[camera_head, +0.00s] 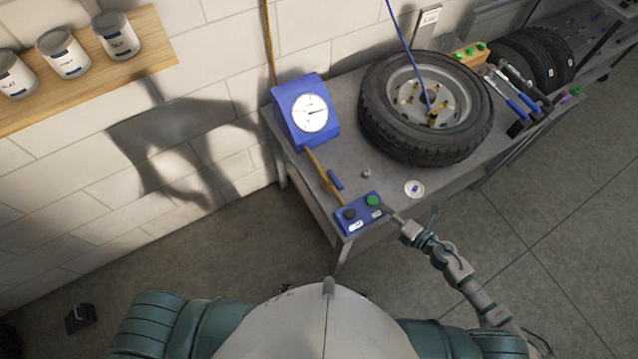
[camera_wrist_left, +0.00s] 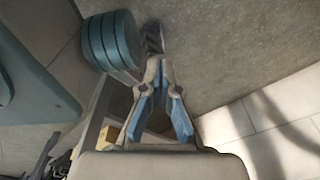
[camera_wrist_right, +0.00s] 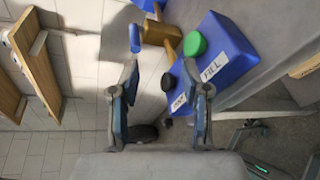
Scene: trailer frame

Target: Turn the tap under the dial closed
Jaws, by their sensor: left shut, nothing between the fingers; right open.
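The dial (camera_head: 311,113) is a white round gauge on a blue box at the bench's left end. Below it a brass pipe (camera_head: 322,172) runs down to a blue button box (camera_head: 358,213). The tap's blue lever (camera_head: 335,180) lies roughly along the pipe in the head view. The lever (camera_wrist_right: 134,38) also shows in the right wrist view, beyond the fingers and beside the brass pipe. My right gripper (camera_wrist_right: 158,80) is open and empty, close to the button box and apart from the lever. My left gripper (camera_wrist_left: 160,62) is shut and empty, seen only in its wrist view.
The button box has a green button (camera_head: 372,200) and a black one. A tyre on its wheel (camera_head: 428,108), a small round tin (camera_head: 414,188) and tools (camera_head: 515,95) lie on the bench. A shelf with cans (camera_head: 65,55) hangs at the left.

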